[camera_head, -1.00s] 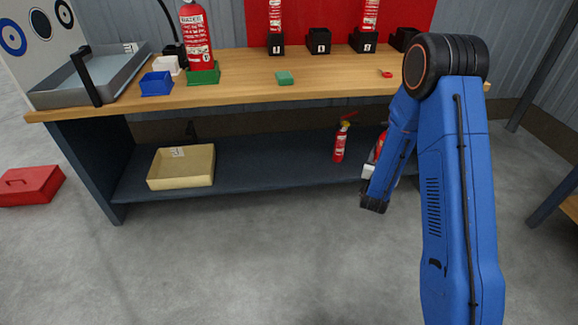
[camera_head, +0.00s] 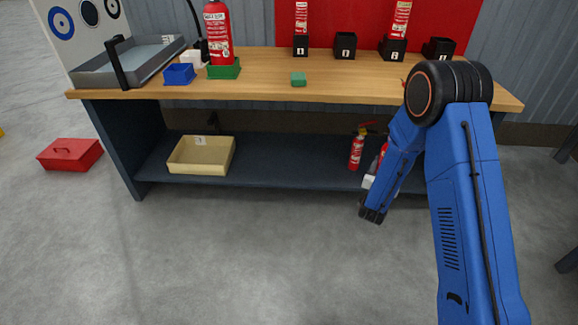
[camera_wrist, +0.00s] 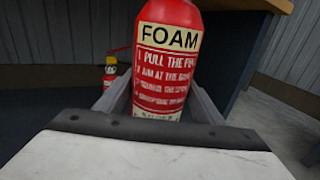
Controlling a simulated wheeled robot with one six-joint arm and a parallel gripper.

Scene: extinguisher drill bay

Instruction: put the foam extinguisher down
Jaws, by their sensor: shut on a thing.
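The foam extinguisher (camera_wrist: 166,65) is red with a cream label reading FOAM and stands between the two grey fingers of my gripper (camera_wrist: 160,98) in the wrist view. The gripper is shut on it. In the head view my blue arm hides most of the extinguisher and the gripper; a little red and white (camera_head: 381,160) shows beside the arm, in front of the lower shelf. The extinguisher's base is hidden, so I cannot tell whether it touches anything.
A workbench (camera_head: 280,88) has a dark lower shelf (camera_head: 275,160) with a cream tray (camera_head: 201,170) and a small red extinguisher (camera_head: 356,151). On top, a red extinguisher (camera_head: 217,35) stands in a green holder (camera_head: 224,71), near numbered black holders (camera_head: 345,45). Open floor lies in front.

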